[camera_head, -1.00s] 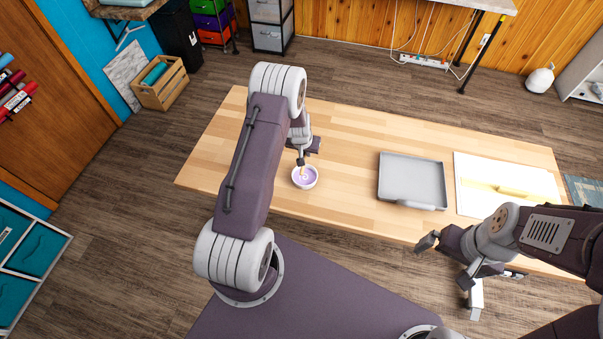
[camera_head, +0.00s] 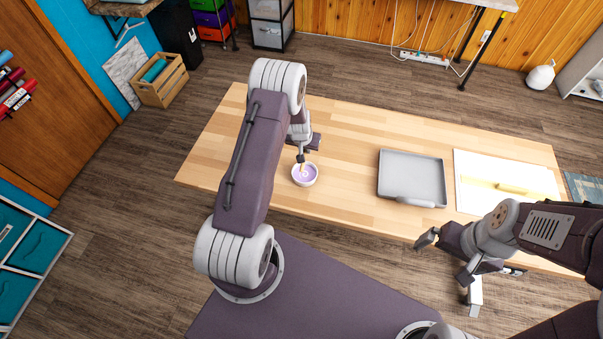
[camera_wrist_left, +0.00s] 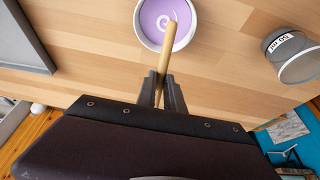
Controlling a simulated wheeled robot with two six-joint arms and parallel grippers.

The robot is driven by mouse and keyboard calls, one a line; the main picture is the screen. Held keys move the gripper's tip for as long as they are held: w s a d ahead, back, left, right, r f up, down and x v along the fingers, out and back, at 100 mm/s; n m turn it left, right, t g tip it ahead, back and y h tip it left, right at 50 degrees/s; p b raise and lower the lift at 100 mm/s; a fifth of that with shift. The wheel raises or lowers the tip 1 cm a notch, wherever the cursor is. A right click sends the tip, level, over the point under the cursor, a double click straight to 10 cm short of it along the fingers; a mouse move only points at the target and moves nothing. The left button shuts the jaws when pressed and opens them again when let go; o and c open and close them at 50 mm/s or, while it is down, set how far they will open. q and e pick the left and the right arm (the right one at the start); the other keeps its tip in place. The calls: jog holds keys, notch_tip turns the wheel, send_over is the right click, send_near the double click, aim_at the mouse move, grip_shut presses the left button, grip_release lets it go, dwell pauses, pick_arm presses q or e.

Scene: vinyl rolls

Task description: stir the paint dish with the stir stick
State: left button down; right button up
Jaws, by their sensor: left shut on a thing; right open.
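The paint dish (camera_head: 311,180) is a small white bowl of lilac paint on the wooden table, left of its middle. It also shows at the top of the left wrist view (camera_wrist_left: 146,40), with a pale swirl in the paint. My left gripper (camera_head: 301,158) is just above the dish, shut on the stir stick (camera_wrist_left: 169,42). The stick is a tan wooden rod, tilted, with its far end over or in the paint; I cannot tell how deep. My right gripper (camera_head: 446,257) is open and empty, in front of the table's front edge.
A grey tray (camera_head: 410,159) lies right of the dish on the table (camera_head: 345,125). A white sheet with a yellow item (camera_head: 511,188) lies further right. A grey labelled cup (camera_wrist_left: 293,60) stands near the dish in the left wrist view. The table between dish and tray is clear.

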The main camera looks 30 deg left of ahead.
pick_arm(q)
notch_tip(320, 180, up, 5)
jog(key=p, duration=0.4)
jog(key=shift+r+p, duration=0.1)
jog(key=shift+p, duration=0.3)
pick_arm(e)
notch_tip(320, 180, up, 5)
jog(key=shift+f, duration=0.1)
pick_arm(q)
jog(key=shift+f, duration=0.2)
